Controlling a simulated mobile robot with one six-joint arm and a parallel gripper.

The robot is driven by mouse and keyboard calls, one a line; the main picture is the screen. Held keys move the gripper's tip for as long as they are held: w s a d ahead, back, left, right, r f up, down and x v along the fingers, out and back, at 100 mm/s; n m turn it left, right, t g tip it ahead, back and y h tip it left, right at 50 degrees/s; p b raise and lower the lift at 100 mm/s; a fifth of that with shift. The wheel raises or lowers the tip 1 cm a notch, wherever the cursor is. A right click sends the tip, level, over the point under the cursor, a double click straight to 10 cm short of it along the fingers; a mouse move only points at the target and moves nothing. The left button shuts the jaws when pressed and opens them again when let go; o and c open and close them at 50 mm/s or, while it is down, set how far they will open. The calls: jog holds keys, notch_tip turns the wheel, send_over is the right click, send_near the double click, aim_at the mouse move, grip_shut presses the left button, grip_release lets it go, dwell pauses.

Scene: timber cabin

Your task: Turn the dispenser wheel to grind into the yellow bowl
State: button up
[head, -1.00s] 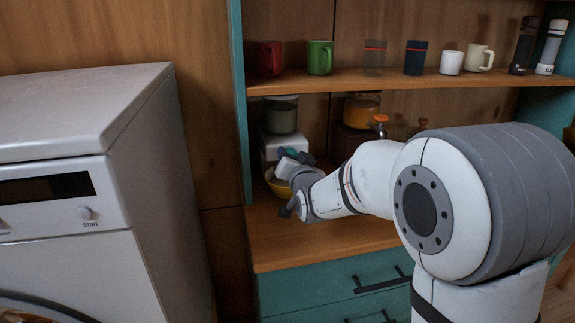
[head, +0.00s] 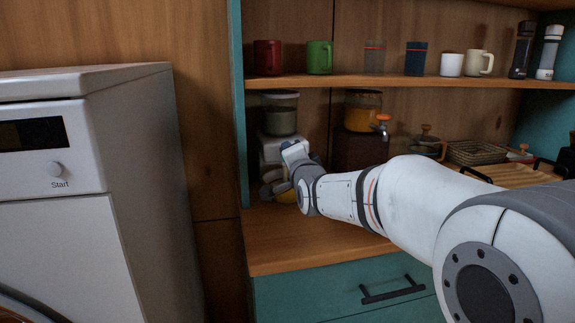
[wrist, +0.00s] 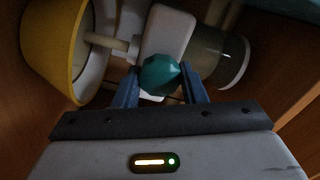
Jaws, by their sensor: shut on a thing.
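The dispenser (head: 281,118) stands at the left end of the teal shelf unit's counter, with a clear hopper on a white body. In the wrist view its white body (wrist: 170,32) and hopper (wrist: 225,52) lie sideways. Its teal wheel (wrist: 160,76) is between the fingers of my gripper (wrist: 158,88), which is shut on it. The yellow bowl (wrist: 52,40) is beside the wheel at the upper left of the wrist view. In the head view my gripper (head: 277,181) covers the wheel, and only a bit of the bowl (head: 286,196) shows.
A dark dispenser with an orange jar (head: 361,112) and tap stands to the right. Mugs and cups line the upper shelf (head: 340,82). A white washing machine (head: 150,180) stands at left. The counter front (head: 290,247) is clear.

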jog(key=shift+d+r, duration=0.1)
jog(key=shift+r, duration=0.05)
dwell(0.3)
jog(key=o, duration=0.7)
jog(key=shift+o, duration=1.4)
jog(key=shift+s, duration=0.1)
jog(key=v, duration=0.7)
jog(key=shift+s+p, duration=0.3)
jog(key=shift+d, duration=0.2)
